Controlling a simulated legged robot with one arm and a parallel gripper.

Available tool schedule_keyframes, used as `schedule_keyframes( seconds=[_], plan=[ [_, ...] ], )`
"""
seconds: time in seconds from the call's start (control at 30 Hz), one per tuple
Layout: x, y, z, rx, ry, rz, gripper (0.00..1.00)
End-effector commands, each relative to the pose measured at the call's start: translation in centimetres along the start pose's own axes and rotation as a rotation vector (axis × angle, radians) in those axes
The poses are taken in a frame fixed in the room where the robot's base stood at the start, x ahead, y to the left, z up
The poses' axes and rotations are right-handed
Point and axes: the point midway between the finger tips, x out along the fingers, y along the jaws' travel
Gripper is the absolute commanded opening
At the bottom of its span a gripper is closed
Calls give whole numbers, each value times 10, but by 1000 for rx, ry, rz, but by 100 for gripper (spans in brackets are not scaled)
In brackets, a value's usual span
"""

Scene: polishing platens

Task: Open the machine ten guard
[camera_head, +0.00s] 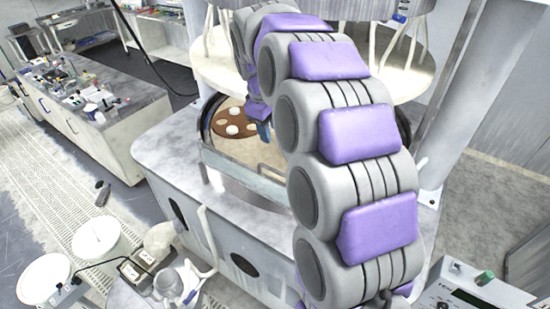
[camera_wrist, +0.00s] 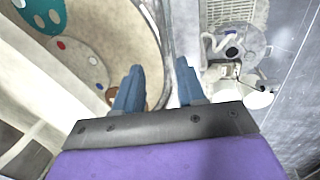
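The polishing machine (camera_head: 180,150) stands in the middle of the head view, with a round basin behind its front edge. A pale metal-edged guard panel (camera_head: 236,176) runs along the front of the basin; I cannot read a machine number on it. My gripper (camera_head: 264,132) hangs over the basin, above and behind the panel, partly hidden by my arm. In the wrist view my gripper (camera_wrist: 158,80) has two blue fingers spread apart with nothing between them. A curved metal rim (camera_wrist: 157,45) passes just beyond the fingers. I see no contact with the guard.
A brown disc (camera_head: 232,124) with white pieces lies in the basin. A large round upper plate (camera_head: 215,72) overhangs it. White buckets (camera_head: 98,237), a jug (camera_head: 190,285) and a control box (camera_head: 478,285) stand in front. A cluttered bench (camera_head: 120,125) is at left.

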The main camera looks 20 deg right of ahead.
Motion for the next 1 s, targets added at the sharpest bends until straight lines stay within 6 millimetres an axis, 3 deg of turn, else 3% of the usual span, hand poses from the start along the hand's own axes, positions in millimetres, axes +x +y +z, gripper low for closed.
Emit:
schedule_keyframes(
  seconds=[0.17,0.8,1.0],
  plan=[
    [15,-3,-3,-5,-8,0,40],
    [137,0,-1,-4,-6,-2,40],
    [162,-3,-3,-4,-6,1,40]
  ],
)
